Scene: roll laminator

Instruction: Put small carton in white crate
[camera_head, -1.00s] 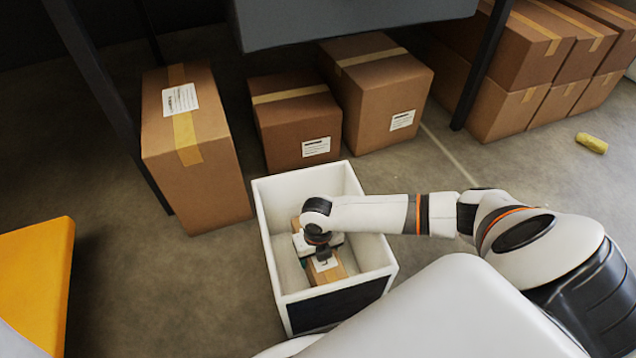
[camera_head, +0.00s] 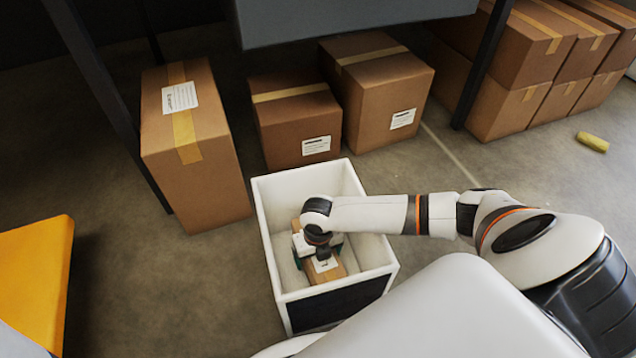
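The white crate (camera_head: 262,215) stands on the floor in the middle of the view, with a dark front panel. The small carton (camera_head: 329,271), brown with a white label, lies inside it. My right gripper (camera_head: 318,254) reaches down into the crate over the carton from the right. Its fingers are spread to either side of the carton, and the left one appears just clear of its side. The gripper hides the carton's middle, and the fingertips are partly hidden. My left gripper is not in view.
Large brown boxes (camera_head: 295,125) stand behind the crate, with a tall one (camera_head: 195,150) at left. More boxes (camera_head: 520,100) are stacked at the back right. A yellow object (camera_head: 592,142) lies on the floor at right. An orange-yellow surface (camera_head: 35,275) is at lower left.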

